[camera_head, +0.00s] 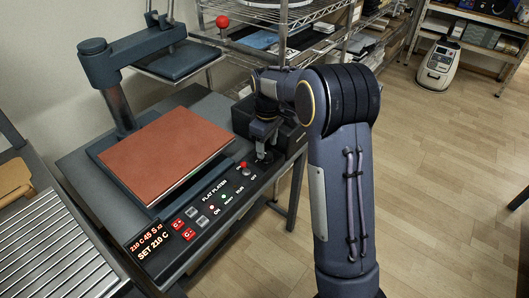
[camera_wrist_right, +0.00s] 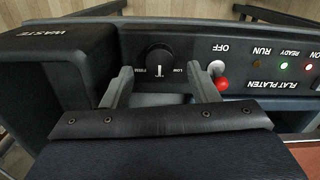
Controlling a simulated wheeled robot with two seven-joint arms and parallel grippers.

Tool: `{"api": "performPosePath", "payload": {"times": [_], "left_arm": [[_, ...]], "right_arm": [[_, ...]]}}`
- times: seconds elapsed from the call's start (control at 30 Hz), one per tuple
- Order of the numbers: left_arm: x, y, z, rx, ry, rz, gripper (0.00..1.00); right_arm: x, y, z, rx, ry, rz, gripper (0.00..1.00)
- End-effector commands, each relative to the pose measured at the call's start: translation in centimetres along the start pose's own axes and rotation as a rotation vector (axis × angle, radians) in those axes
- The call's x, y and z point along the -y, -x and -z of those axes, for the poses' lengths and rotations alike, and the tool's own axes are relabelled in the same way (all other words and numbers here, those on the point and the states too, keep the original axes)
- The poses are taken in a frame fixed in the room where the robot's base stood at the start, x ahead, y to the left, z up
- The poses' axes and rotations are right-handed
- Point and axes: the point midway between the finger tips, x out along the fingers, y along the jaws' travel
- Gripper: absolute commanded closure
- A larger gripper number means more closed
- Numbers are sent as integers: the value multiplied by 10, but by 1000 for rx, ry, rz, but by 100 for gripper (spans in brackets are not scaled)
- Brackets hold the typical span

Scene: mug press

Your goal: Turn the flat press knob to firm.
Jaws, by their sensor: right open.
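The flat press knob (camera_wrist_right: 160,60) is a round black dial on the black control panel, with a white mark at its lower edge in the right wrist view. Small labels beside it read FIRM on the left and LOW on the right in that view, upside down. My right gripper (camera_wrist_right: 160,70) is open, with one finger on each side of the knob; I cannot tell whether they touch it. In the head view my right gripper (camera_head: 263,150) points down at the panel's far right end and mostly hides the knob. My left gripper is not in view.
A red-tipped switch (camera_wrist_right: 220,80) marked OFF stands close beside one finger. A black WASTE bin (camera_wrist_right: 75,60) is on the other side. The flat press (camera_head: 170,145) has a reddish-brown top. Its raised arm has a red ball (camera_head: 222,21). A slatted surface (camera_head: 50,250) lies at left.

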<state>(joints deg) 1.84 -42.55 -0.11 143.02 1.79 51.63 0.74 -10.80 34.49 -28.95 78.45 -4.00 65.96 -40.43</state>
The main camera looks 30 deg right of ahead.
Motion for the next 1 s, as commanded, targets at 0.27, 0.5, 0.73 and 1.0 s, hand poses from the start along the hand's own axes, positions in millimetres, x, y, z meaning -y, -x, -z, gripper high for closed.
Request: {"api": "performPosePath", "payload": {"times": [0.27, 0.5, 0.73, 1.0], "left_arm": [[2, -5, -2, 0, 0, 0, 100], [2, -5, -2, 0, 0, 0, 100], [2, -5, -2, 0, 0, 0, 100], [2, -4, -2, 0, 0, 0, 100]], "right_arm": [[0, -29, 0, 0, -2, 1, 46], [0, -30, 0, -1, -2, 0, 46], [0, -30, 0, -1, -2, 0, 71], [0, -29, 0, -1, -5, 0, 91]]}}
